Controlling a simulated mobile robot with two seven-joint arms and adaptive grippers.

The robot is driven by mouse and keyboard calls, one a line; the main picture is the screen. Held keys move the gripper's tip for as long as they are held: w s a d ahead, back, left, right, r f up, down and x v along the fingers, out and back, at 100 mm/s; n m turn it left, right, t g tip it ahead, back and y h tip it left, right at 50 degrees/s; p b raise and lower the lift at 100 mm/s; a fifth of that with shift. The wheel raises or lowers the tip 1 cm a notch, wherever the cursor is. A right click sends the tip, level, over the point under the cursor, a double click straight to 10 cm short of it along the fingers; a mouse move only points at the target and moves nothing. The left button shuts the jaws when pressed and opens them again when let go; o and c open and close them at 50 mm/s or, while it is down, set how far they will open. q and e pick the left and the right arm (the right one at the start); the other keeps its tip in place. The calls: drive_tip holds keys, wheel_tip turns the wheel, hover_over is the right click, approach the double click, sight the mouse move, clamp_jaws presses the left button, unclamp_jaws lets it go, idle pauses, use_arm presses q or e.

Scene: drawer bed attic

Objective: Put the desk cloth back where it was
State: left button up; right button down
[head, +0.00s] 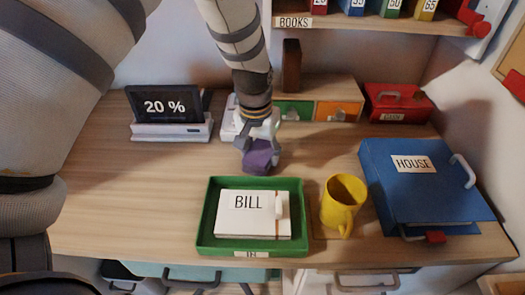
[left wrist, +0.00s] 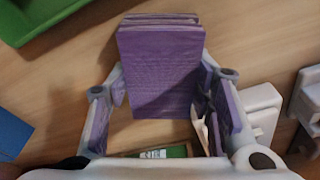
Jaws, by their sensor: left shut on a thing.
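The desk cloth looks like a purple folded stack with layered edges (left wrist: 160,70). It fills the space between the fingers of my left gripper (left wrist: 162,95) in the left wrist view. In the head view my left gripper (head: 260,152) reaches down behind the green tray, and the purple cloth (head: 261,157) shows at its tip. The gripper is shut on it, above or at the wooden desk (head: 330,155); I cannot tell whether the cloth touches the desk. My right gripper is not in view.
A green tray (head: 205,225) with a BILL envelope (head: 245,220) stands in front. A yellow mug (head: 343,200) and a blue HOUSE binder (head: 415,190) are on the right. A 20 % display (head: 168,107) stands left. Small drawers (head: 335,110) and a red box (head: 397,103) are behind.

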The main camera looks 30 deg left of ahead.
sight(258, 157)
use_arm(q)
drive_tip(key=o, duration=1.1)
drive_tip(key=r, duration=0.4)
drive_tip(key=s+r+p, duration=0.1)
drive_tip(key=r, duration=0.3)
drive_tip(key=s+r, duration=0.1)
drive_tip(key=r, duration=0.3)
drive_tip(key=shift+d+r+p, duration=0.1)
drive_tip(key=shift+d+p, duration=0.05)
drive_tip(key=shift+p, duration=0.2)
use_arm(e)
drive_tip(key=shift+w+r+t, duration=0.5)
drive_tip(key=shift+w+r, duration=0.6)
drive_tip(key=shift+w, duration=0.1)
